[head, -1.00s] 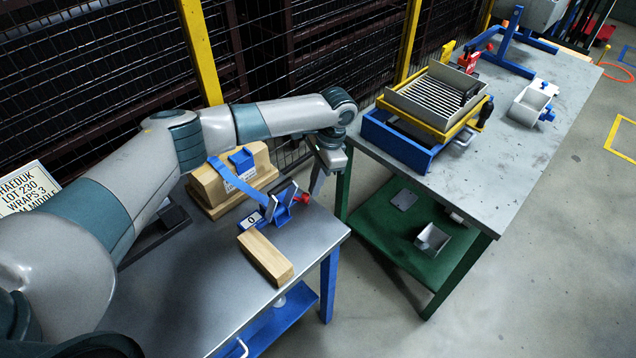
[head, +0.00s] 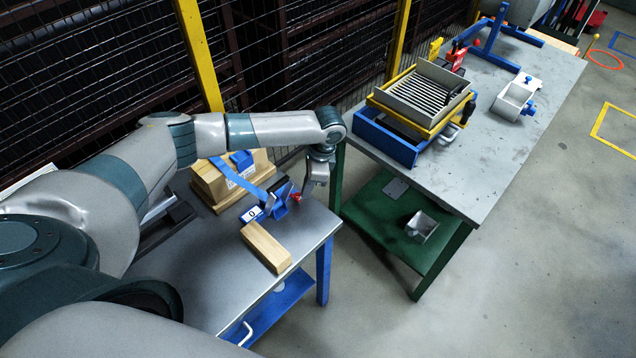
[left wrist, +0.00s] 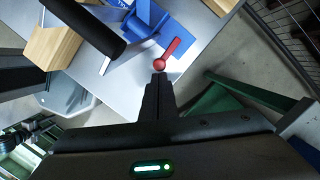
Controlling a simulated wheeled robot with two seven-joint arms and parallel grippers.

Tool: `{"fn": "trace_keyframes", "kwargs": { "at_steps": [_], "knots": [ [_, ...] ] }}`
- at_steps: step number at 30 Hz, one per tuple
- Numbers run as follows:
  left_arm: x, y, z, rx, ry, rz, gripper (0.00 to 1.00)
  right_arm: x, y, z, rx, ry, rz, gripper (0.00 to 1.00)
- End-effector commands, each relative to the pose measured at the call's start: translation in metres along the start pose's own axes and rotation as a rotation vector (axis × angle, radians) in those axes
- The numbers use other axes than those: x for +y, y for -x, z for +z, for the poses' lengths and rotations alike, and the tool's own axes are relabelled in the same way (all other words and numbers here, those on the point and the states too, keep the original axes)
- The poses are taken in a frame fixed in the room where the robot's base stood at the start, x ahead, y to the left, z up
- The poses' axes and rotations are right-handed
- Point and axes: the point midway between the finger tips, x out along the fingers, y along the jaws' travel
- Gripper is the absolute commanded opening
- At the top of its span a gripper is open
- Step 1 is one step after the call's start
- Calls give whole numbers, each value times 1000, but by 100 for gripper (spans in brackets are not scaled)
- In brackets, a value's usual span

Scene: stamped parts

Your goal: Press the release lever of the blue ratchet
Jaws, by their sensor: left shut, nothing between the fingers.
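The blue ratchet (head: 279,205) sits on the grey metal table, with a blue strap (head: 230,178) running from it over a wooden form (head: 212,183). Its red release lever (head: 295,197) sticks out to the right; in the left wrist view the lever (left wrist: 171,50) ends in a red ball. My left gripper (head: 307,196) is just right of the lever in the head view. In the left wrist view its shut, empty fingertips (left wrist: 158,77) are close to the ball; I cannot tell whether they touch it. A black bar (left wrist: 85,27) covers part of the ratchet there. My right gripper is out of view.
A wooden block (head: 266,247) lies in front of the ratchet, near a small plate marked 0 (head: 252,214). A green-legged bench (head: 500,165) with trays stands to the right, across a gap. Wire fencing (head: 300,60) runs behind.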

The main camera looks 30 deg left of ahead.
Motion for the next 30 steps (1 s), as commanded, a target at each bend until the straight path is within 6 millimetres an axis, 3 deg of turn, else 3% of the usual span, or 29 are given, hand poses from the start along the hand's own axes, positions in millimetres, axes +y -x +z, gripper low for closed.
{"fn": "trace_keyframes", "kwargs": {
  "at_steps": [30],
  "knots": [
    [-16,0,-3,0,1,0,0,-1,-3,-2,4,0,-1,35]
  ]
}}
